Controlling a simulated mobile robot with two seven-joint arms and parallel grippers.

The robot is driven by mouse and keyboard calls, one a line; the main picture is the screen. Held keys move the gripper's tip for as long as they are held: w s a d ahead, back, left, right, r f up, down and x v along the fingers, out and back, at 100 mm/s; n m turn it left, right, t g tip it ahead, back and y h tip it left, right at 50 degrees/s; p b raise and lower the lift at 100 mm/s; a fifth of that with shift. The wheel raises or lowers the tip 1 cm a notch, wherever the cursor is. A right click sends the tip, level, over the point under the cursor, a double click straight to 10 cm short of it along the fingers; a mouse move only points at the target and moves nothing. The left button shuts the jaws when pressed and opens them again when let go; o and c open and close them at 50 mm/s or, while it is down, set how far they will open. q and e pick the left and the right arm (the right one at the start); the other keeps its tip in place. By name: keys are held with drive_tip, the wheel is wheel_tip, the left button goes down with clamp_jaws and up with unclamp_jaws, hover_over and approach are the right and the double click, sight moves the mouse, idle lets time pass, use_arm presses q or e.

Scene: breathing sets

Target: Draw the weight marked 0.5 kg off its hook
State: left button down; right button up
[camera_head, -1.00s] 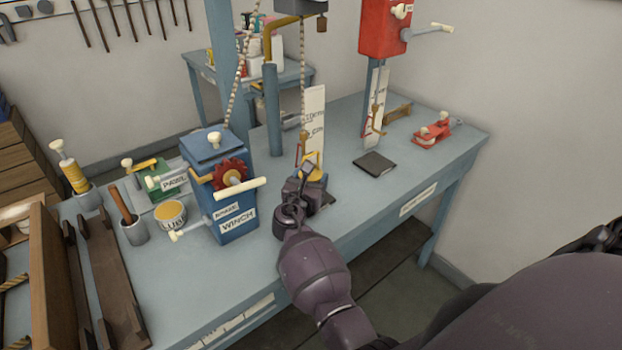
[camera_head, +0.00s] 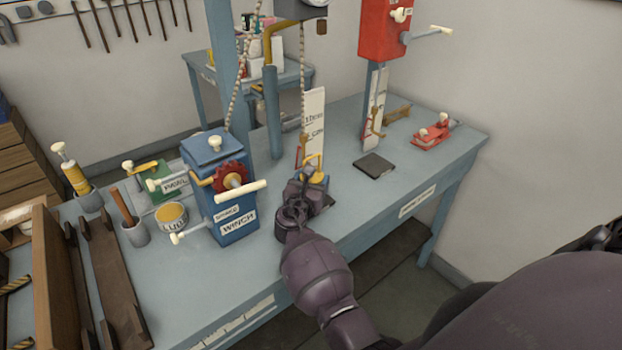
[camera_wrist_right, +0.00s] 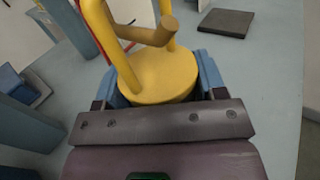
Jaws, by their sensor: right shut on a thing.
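The yellow weight (camera_head: 317,177) is at the front middle of the blue bench, below a hanging chain. In the right wrist view the weight (camera_wrist_right: 158,78) has a yellow bail, and a brownish hook (camera_wrist_right: 150,35) crosses inside it. I cannot tell whether hook and bail touch. No 0.5 kg mark is readable. My right gripper (camera_head: 308,184) is shut on the weight, with blue fingers on both sides of its body. The gripper hides much of the weight in the head view. My left gripper is not in view.
A blue winch (camera_head: 222,190) with a cream crank stands left of my right gripper. A white card (camera_head: 312,125) stands behind the chain. A dark flat pad (camera_head: 374,164) and a red clamp-like tool (camera_head: 432,134) lie to the right. Bare bench lies between.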

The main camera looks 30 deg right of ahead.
drive_tip(key=shift+s+d+r+p, duration=0.1)
drive_tip(key=shift+s+r+p, duration=0.1)
drive_tip(key=shift+s+p, duration=0.95)
drive_tip(key=shift+s+d+p, duration=0.15)
drive_tip(key=shift+s+p, duration=0.6)
drive_tip(key=shift+s, duration=1.55)
drive_tip(key=shift+s+r+p, duration=0.3)
drive_tip(key=shift+s+r, duration=0.35)
drive_tip(key=shift+s, duration=0.05)
drive_tip(key=shift+s+d+r, duration=0.1)
drive_tip(key=shift+s+r, duration=0.7)
